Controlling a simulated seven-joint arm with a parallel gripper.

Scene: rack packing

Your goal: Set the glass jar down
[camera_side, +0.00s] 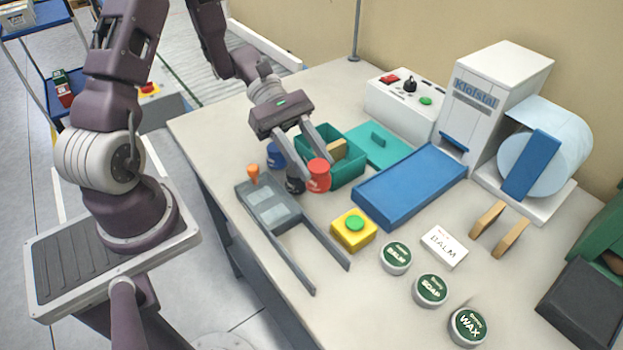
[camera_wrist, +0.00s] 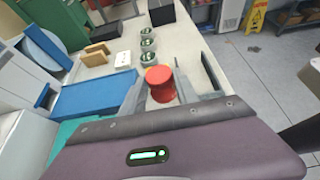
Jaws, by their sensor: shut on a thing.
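The glass jar (camera_side: 319,177) shows as a small red cylinder with a flat red top. My gripper (camera_side: 318,166) is shut on it, with one finger on each side. In the wrist view the jar (camera_wrist: 160,86) stands upright between the fingers of my gripper (camera_wrist: 160,92). In the side view the jar is at the near edge of a green bin (camera_side: 349,176), partly in front of its wall. Its underside is not clear, so I cannot tell whether it touches anything below.
A dark round item (camera_side: 295,185) and a blue one (camera_side: 275,154) are left of the jar. A grey fork-shaped fixture (camera_side: 271,209), a yellow button box (camera_side: 354,229) and a blue tray (camera_side: 411,184) are close by. Labelled tins (camera_side: 396,258) stand toward the front.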

